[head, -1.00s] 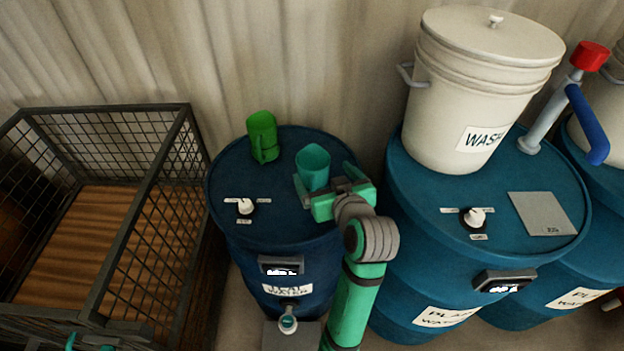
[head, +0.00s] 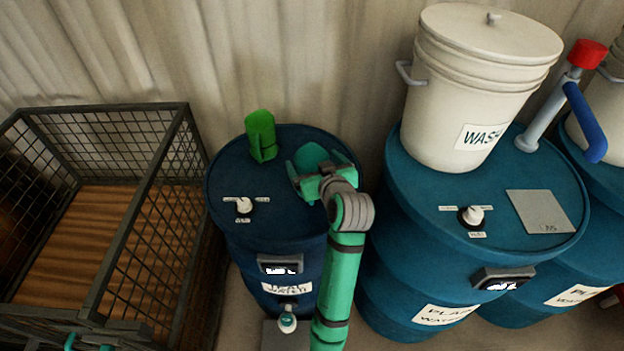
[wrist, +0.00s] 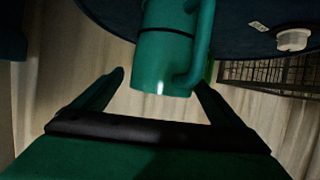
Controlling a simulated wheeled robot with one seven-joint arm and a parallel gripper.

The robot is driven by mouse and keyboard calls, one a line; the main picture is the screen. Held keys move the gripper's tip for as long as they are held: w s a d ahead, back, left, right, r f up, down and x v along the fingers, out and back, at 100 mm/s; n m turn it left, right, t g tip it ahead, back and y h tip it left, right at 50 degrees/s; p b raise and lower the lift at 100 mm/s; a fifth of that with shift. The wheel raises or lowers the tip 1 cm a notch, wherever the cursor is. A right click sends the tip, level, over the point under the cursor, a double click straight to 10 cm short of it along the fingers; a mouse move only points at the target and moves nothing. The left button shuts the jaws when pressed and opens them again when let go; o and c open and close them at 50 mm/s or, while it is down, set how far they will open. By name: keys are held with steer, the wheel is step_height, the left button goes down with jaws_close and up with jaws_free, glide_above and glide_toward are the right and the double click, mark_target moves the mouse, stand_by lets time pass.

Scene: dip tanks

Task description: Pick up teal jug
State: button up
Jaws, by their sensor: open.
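The teal jug (head: 311,155) stands on top of the dark blue drum (head: 232,178), partly hidden by my gripper in the head view. In the wrist view the jug (wrist: 160,62) shows its side, a dark band and a handle on the right. My gripper (head: 318,172) is open, its fingers spread around the near side of the jug. In the wrist view the gripper (wrist: 160,82) has one finger to each side of the jug's visible end, and gaps show between. Whether either finger touches the jug I cannot tell.
A green jug (head: 261,136) stands behind and left on the same drum. A white knob (head: 244,205) sits at the drum's front left. A wire-mesh crate (head: 110,265) is at left. A larger blue drum with a white lidded bucket (head: 480,95) is close on the right.

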steer(key=shift+a, duration=0.15)
steer(key=c, duration=1.6)
steer(key=shift+o, duration=0.2)
steer(key=shift+r, duration=0.1)
